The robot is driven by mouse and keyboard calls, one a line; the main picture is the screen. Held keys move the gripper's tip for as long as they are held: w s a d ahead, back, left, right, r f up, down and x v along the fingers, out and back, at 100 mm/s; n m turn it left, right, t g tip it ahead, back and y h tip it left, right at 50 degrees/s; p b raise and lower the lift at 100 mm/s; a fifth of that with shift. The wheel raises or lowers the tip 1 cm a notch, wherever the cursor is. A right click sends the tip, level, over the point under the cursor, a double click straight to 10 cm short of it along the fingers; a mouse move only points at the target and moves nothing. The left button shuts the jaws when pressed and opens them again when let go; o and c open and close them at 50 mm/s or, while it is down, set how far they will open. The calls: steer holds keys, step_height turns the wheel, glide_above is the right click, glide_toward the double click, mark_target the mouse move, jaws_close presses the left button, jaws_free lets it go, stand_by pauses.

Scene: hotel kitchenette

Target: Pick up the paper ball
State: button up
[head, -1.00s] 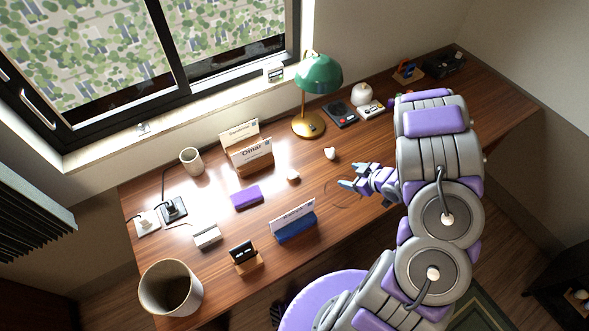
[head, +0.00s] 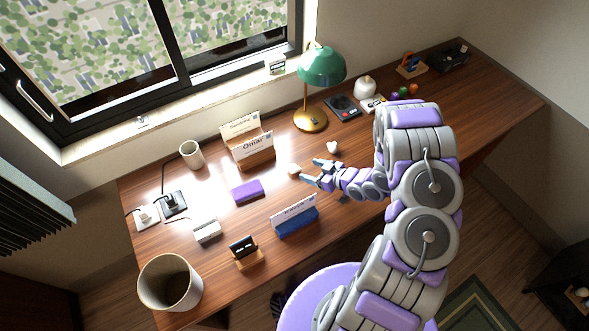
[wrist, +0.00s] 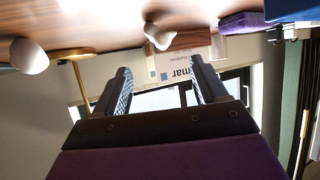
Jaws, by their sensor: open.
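A small crumpled whitish lump, which looks like the paper ball (head: 293,169), lies on the wooden desk (head: 350,160) just left of my fingertips. It also shows in the wrist view (wrist: 158,37), beyond and between the fingertips, in front of the name-card holder. My gripper (head: 312,171) is open, with nothing between its two fingers; it also shows in the wrist view (wrist: 160,72). The fingers point at the lump, and a small gap seems to separate them from it.
A second small white object (head: 333,147) lies just behind my gripper. Around stand a card holder marked Omar (head: 254,150), a purple block (head: 247,191), a blue card holder (head: 297,222), a green lamp (head: 321,66) and a bin (head: 170,283) at the front left.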

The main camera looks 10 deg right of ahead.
mark_target(296, 166)
steer(key=shift+b+x, duration=0.55)
steer(key=shift+x, duration=2.8)
steer(key=shift+c, duration=0.2)
steer(key=c, duration=1.1)
